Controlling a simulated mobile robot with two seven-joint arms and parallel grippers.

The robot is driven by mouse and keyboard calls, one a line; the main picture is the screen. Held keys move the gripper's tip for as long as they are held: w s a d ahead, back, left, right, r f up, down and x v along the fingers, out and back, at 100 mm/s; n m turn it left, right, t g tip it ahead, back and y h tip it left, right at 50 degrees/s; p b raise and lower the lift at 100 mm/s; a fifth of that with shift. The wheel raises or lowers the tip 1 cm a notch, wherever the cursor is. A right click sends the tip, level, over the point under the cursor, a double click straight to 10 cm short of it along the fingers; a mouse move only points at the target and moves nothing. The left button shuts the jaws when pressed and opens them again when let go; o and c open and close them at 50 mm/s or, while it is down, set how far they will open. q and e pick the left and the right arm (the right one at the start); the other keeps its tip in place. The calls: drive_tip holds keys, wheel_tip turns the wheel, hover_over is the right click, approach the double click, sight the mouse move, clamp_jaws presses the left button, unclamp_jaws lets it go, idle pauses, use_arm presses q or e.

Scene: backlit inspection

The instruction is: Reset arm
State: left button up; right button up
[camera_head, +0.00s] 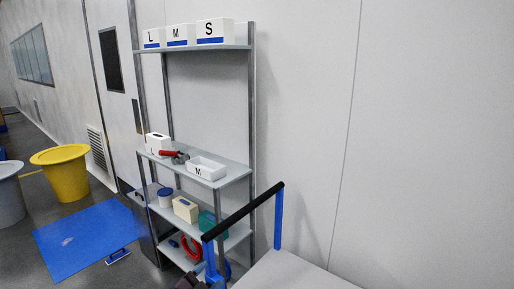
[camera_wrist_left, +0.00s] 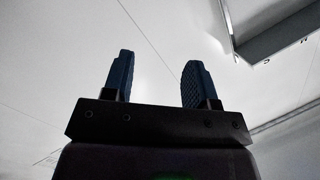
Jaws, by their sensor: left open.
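My left gripper (camera_wrist_left: 157,62) shows in the left wrist view with its two dark blue fingers well apart. Nothing is between them; behind them is plain pale wall or ceiling. In the head view a small dark part (camera_head: 190,282) at the bottom edge, left of the cart's blue post, may be the left gripper, but it is mostly cut off. My right gripper is in neither view.
A grey shelf rack (camera_head: 249,130) against the wall holds bins marked L, M and S on top, with boxes and tools lower down. A cart (camera_head: 290,272) with a black handle (camera_head: 245,210) stands in front. A blue mat (camera_head: 85,238) and yellow bin (camera_head: 68,180) are left.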

use_arm(q)
drive_tip(key=s+a+f+n+g+y, duration=0.1)
drive_tip(key=s+a+f+n, duration=0.3)
drive_tip(key=s, duration=0.4)
drive_tip(key=s+a+f+n+g+y+b, duration=0.1)
drive_tip(key=s+a+f+n+y, duration=0.2)
drive_tip(key=s+a+f, duration=0.3)
drive_tip(key=s+a+f+n+g+y, duration=0.2)
drive_tip(key=s+a+f+n, duration=0.3)
drive_tip(key=s, duration=0.7)
wheel_tip(320, 180, down, 2)
drive_tip(key=shift+s+f+y, duration=0.1)
drive_tip(key=shift+s+y, duration=0.05)
drive_tip(key=shift+y, duration=0.45)
